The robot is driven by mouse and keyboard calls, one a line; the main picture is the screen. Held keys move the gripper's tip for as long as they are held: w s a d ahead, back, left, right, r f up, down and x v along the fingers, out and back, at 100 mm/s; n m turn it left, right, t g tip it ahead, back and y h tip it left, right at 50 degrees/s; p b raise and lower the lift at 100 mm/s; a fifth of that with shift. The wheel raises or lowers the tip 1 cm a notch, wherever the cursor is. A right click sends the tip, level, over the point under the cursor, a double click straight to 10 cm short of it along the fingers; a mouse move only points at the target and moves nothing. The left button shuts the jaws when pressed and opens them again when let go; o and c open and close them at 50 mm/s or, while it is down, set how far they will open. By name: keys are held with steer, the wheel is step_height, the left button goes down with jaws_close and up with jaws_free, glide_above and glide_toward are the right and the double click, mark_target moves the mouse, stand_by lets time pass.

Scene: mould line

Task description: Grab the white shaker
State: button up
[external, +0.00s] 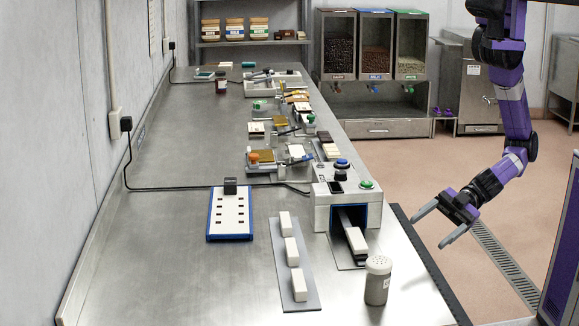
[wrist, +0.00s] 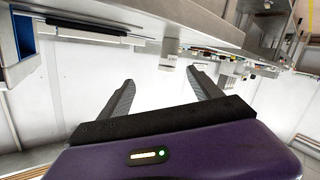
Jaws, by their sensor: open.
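The shaker (external: 377,284) stands upright near the front right of the steel bench in the external view. It has a white perforated cap, a greyish body and a small pale label. My gripper (external: 436,226) is open and empty, to the right of the bench edge and apart from the shaker, with its fingers pointing left toward the bench. In the wrist view the scene looks upside down, and my open fingers (wrist: 161,78) show with nothing between them. A small pale cylinder beyond them may be the shaker, but I cannot tell for sure.
A grey strip with white blocks (external: 290,252) lies left of the shaker. A machine (external: 335,205) with a white block at its outlet stands behind it. A blue-edged board (external: 230,213) lies farther left. The bench (external: 180,285) is bare at front left.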

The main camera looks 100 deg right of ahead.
steer(key=w+a+r+b, duration=0.15)
steer(key=w+a, duration=0.25)
steer(key=a, duration=0.6)
steer(key=m+h+b, duration=0.3)
steer(key=m+h, duration=0.2)
steer(key=m, duration=0.1)
glide_toward(366, 282)
steer(key=shift+w+a+f+t, duration=0.15)
steer(key=shift+w+a+t, duration=0.2)
steer(key=shift+w+t, duration=0.1)
steer(key=m, duration=0.1)
steer(key=w+m+g+h, duration=0.1)
steer(key=shift+w+a+f+m, duration=0.15)
steer(key=shift+a+m, duration=0.15)
steer(key=shift+m, duration=0.1)
steer(key=shift+h, duration=0.3)
steer(key=shift+p+x, duration=0.75)
steer(key=shift+x, duration=3.15)
steer(key=shift+a+f, duration=0.1)
steer(key=shift+f, duration=0.05)
steer(key=c, duration=1.6)
steer(key=shift+o, duration=0.2)
